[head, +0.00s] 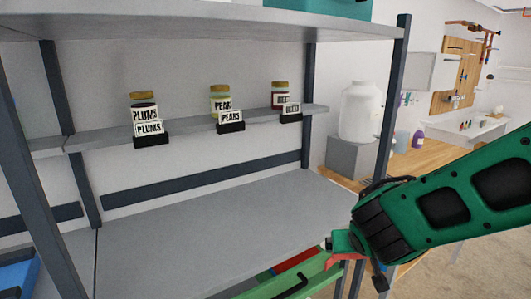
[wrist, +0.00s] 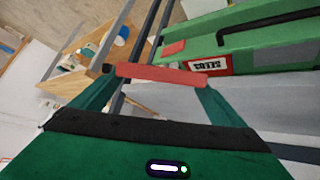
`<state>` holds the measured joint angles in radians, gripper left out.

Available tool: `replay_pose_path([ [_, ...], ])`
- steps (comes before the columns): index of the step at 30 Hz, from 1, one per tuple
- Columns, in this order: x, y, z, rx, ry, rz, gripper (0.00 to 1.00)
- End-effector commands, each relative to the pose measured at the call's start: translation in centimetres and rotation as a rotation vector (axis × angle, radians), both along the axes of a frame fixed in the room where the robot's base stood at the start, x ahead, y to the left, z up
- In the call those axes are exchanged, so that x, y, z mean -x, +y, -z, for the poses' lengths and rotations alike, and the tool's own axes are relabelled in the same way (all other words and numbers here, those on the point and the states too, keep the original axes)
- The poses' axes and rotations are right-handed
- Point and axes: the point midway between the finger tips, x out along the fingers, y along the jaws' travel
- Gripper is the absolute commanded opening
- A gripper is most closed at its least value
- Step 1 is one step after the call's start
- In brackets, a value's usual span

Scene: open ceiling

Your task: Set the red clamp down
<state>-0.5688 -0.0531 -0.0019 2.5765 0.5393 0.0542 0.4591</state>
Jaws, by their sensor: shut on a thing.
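My gripper (head: 337,250) is at the lower right in the head view, by the front right corner of the grey shelf board. It is shut on the red clamp (wrist: 160,75), which shows as a red bar between the two fingers in the wrist view. In the head view only a small red part of the clamp (head: 331,258) shows beneath the fingers. The rest is hidden by the gripper. I cannot tell whether the clamp touches anything.
The wide grey shelf board (head: 215,235) is bare. Above it, a narrow ledge (head: 185,133) holds labelled jars of plums (head: 143,104), pears (head: 220,98) and a third kind. A dark upright post (head: 394,100) stands near my arm. A green toolbox (head: 310,280) is below.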

Motion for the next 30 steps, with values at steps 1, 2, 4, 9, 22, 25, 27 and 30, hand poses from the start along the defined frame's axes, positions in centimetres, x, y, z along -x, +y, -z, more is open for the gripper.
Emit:
replay_pose_path([
  [1,0.2,-1.0,-0.1,-0.002,0.012,0.022,0.62],
  [2,0.4,-1.4,-0.1,-0.003,0.021,0.031,0.62],
  [4,0.9,-2.6,-0.1,-0.003,0.042,0.056,0.62],
  [9,2.1,-5.1,-0.1,-0.009,0.094,0.109,0.62],
  [22,5.1,-9.3,-0.2,-0.031,0.197,0.199,0.62],
  [25,5.3,-9.6,-0.1,-0.033,0.205,0.204,0.62],
  [27,5.1,-9.6,0.2,-0.031,0.209,0.202,0.62],
  [30,4.2,-9.4,1.0,-0.025,0.211,0.191,0.62],
])
